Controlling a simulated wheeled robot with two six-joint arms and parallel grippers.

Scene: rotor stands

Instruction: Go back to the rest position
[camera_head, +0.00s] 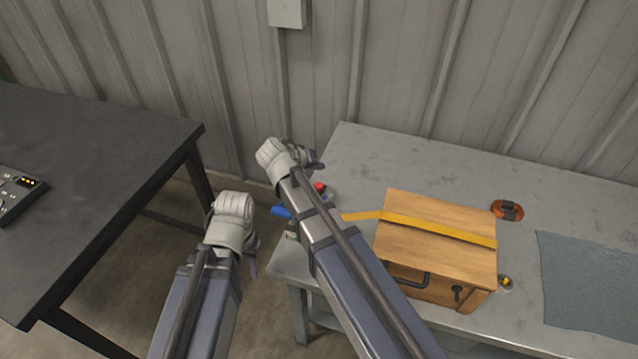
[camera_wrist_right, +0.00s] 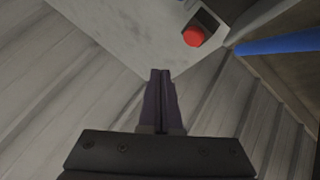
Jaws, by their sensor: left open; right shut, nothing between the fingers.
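My right gripper (camera_head: 314,163) reaches up and left in the head view, near the left back corner of the right table. In the right wrist view its two dark fingers (camera_wrist_right: 161,82) are together with nothing between them. My left gripper (camera_head: 253,258) hangs in the gap between the two tables, mostly hidden behind its own pale wrist. It is open, and I see nothing in it.
The right table (camera_head: 350,160) bears a wooden box (camera_head: 435,240) with a yellow strap, an orange coil (camera_head: 507,210) and a grey mat (camera_head: 590,280). A red button (camera_head: 320,187) and a blue bar (camera_head: 283,211) are near my right arm. A dark table (camera_head: 90,150) stands left.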

